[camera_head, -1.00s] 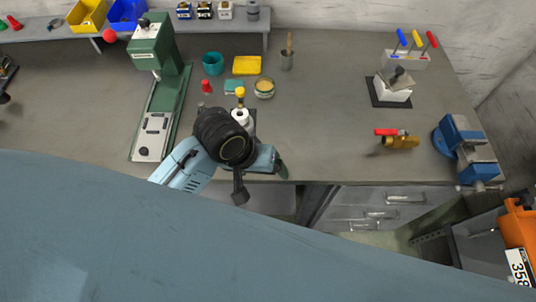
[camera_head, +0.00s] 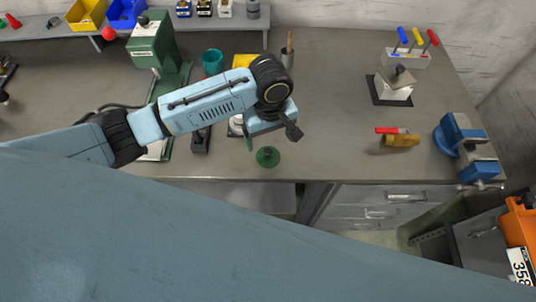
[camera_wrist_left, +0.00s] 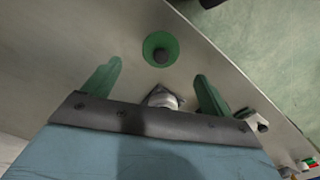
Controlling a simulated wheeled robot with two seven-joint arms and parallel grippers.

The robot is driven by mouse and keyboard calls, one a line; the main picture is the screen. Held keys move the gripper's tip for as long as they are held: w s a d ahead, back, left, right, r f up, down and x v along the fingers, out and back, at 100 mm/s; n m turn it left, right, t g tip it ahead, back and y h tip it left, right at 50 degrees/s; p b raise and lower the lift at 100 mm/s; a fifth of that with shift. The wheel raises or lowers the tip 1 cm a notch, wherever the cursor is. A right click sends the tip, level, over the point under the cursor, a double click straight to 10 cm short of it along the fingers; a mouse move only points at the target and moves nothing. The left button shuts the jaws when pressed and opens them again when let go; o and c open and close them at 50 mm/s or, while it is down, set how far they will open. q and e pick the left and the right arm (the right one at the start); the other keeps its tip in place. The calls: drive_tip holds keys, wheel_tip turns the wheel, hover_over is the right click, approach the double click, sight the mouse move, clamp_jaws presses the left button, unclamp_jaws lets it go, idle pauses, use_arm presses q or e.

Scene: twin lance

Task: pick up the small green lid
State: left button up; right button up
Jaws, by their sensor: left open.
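The small green lid (camera_head: 268,157), a round disc with a dark knob, lies on the grey workbench near its front edge. It also shows in the left wrist view (camera_wrist_left: 149,46), knob facing the camera. My left gripper (camera_head: 271,138) is just behind the lid in the head view, with its green fingers apart. In the left wrist view the open fingers (camera_wrist_left: 158,70) are spread wider than the lid, which appears beyond their tips, apart from them. Nothing is seen held. My right gripper is in neither view.
A green press (camera_head: 155,45) stands at the left, partly behind my arm. A teal cup (camera_head: 212,61) and a yellow item (camera_head: 245,61) are behind my arm. A brass tool (camera_head: 400,140) and a blue vise (camera_head: 460,145) lie right. The bench between is clear.

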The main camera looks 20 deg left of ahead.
sight(268, 151)
use_arm(q)
drive_tip(key=f, duration=0.7)
drive_tip(key=shift+a+f+b, duration=0.25)
drive_tip(key=shift+f+b, duration=0.1)
drive_tip(key=shift+f, duration=0.05)
drive_tip(key=c, duration=1.1)
drive_tip(key=shift+o, duration=0.2)
drive_tip(key=shift+r, duration=0.1)
